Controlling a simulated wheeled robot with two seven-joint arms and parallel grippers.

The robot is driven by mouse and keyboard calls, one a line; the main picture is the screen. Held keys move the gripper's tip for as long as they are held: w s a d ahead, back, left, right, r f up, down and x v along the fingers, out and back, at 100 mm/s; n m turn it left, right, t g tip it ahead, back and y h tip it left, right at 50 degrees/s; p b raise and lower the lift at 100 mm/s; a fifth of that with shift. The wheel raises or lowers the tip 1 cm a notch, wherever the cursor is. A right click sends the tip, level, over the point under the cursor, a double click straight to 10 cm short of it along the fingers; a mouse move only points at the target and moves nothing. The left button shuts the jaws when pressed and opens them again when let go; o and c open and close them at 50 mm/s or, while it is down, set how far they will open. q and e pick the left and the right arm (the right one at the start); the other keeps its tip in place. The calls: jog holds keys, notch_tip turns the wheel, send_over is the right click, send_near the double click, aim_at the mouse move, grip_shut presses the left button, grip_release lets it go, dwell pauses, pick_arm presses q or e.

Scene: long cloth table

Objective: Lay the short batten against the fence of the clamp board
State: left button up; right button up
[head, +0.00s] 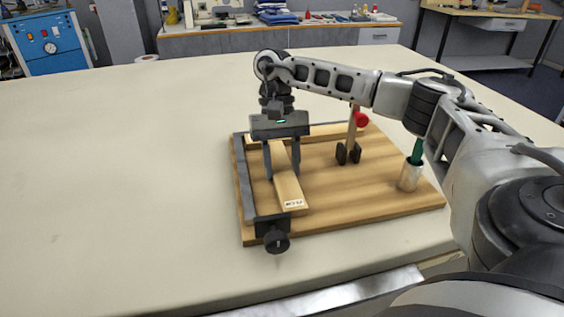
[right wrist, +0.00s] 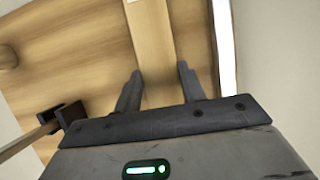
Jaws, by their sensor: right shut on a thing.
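The short batten (head: 288,190) is a pale wooden strip with a small printed label near its front end. My right gripper (head: 282,176) points down over it, one finger on each side, shut on it. The wrist view also shows the batten (right wrist: 150,30) between the fingers (right wrist: 160,73). The clamp board (head: 375,190) is a brown wooden board with a dark fence (head: 241,180) along its left edge. The batten runs roughly along this fence, with a strip of bare board between them. I cannot tell whether the batten touches the board. My left gripper is out of view.
A dark clamp knob (head: 276,242) sits at the board's front left. A dark holder (head: 348,154) with a red-ended wooden-handled tool and a pale cup (head: 409,177) with a green-handled tool stand on the right of the board. The table (head: 120,180) left of the board is clear.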

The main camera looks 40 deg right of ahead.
jog(key=o, duration=1)
jog(key=shift+o, duration=0.2)
